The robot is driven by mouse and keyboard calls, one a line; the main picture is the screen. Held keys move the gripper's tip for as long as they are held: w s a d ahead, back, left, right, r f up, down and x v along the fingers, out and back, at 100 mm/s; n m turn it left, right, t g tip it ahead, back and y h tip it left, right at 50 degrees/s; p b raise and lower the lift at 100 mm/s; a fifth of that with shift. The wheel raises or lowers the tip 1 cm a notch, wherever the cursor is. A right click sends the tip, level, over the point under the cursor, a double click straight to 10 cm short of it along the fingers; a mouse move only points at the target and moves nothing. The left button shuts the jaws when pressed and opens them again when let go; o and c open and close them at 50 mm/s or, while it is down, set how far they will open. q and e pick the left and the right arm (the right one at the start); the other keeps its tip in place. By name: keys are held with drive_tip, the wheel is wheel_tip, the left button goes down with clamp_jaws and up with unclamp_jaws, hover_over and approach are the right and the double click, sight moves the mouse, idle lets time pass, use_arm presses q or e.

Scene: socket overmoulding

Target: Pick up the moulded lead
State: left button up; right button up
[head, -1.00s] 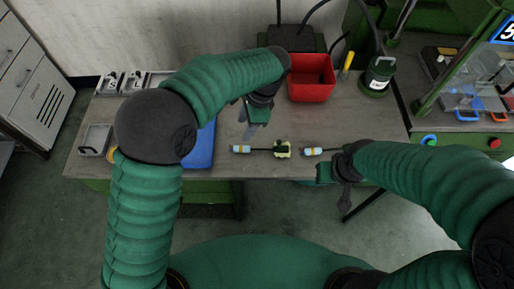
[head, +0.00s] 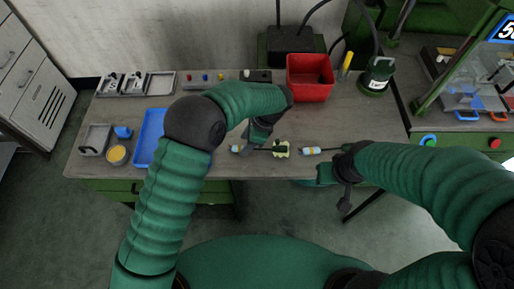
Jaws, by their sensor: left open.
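My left gripper (head: 245,148) is open and low over the left end of the lead, pointing down. Whether its fingers touch the lead cannot be told. My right gripper (head: 344,192) hangs at the table's front edge, right of the lead; its jaws are too unclear to read.
A red bin (head: 310,92) stands at the back, beside a yellow-handled tool (head: 346,65) and a green-black device (head: 377,75). A blue tray (head: 150,145) lies left of my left arm, near a yellow round pot (head: 117,155). Grey trays (head: 161,84) line the back left.

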sight(241, 147)
use_arm(q)
drive_tip(key=x, duration=0.3)
drive_tip(key=shift+a+r, duration=0.1)
drive_tip(key=shift+r, duration=0.05)
drive_tip(key=shift+a, duration=0.2)
drive_tip(key=c, duration=0.3)
drive_tip(key=shift+d, duration=0.25)
clamp_jaws()
use_arm(e)
drive_tip(key=shift+a+r, duration=0.1)
drive_tip(key=shift+a, duration=0.1)
use_arm(q)
drive_tip(key=shift+a, duration=0.15)
use_arm(e)
drive_tip(key=shift+a, duration=0.1)
